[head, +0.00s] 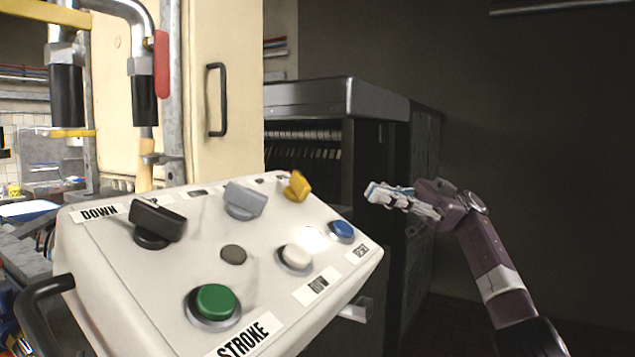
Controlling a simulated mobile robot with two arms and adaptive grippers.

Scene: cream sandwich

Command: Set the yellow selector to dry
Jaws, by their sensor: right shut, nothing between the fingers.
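The yellow selector (296,186) is a knob at the far right corner of a white, tilted control panel (120,250). Its label is too small to read, so I cannot tell its setting. My right gripper (372,193) is shut and empty, to the right of the selector and apart from it, beyond the panel's right edge. My left gripper is not in view.
The panel also bears a black selector (157,219), a grey selector (245,199), and green (215,301), white (296,257) and blue (342,229) buttons. A dark machine (380,130) stands behind. A black handle (40,300) juts out at the panel's left.

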